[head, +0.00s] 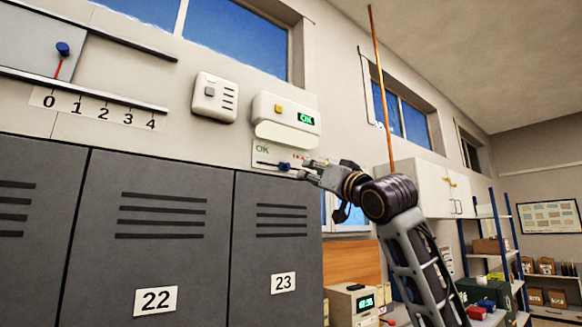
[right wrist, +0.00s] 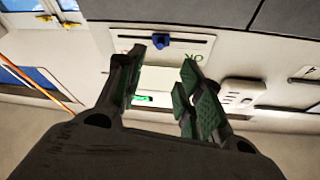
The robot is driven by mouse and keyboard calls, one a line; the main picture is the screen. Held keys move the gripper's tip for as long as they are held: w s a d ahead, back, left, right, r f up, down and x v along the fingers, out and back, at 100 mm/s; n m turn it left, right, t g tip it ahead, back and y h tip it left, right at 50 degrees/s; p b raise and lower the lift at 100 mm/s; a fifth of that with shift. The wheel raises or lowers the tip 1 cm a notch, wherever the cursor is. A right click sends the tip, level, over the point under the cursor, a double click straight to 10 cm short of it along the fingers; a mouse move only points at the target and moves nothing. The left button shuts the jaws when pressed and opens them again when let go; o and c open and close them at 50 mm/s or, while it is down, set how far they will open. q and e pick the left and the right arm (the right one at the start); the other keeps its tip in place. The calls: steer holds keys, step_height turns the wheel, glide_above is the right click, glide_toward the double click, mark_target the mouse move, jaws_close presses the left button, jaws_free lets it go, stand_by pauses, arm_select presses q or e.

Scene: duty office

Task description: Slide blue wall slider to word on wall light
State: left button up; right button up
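The blue slider knob (head: 284,166) sits near the middle of a dark slot on a white wall panel (head: 262,151). The panel has a green OK at its left and a red word, partly hidden, at its right. The wall light (head: 286,111) above it shows a green OK. My right gripper (head: 306,167) is just right of the knob. In the right wrist view, which is upside down, the fingers (right wrist: 161,62) are spread and empty; the knob (right wrist: 161,42) lies beyond their tips, and contact cannot be told. My left gripper is not in view.
Grey lockers (head: 150,235) stand below the panel. A small white wall box (head: 214,98) is left of the light. Another blue knob (head: 63,48) with a red pointer is above a 0-to-4 scale (head: 98,108). An orange pole (head: 381,85) rises behind my right arm.

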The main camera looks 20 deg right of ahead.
mark_target(289, 166)
steer(key=p+x, duration=0.4)
steer(key=x, duration=0.7)
steer(key=shift+w+p, duration=0.15)
steer(key=shift+p, duration=0.15)
steer(key=shift+p+x, duration=0.35)
steer(key=shift+x, duration=0.55)
jaws_close()
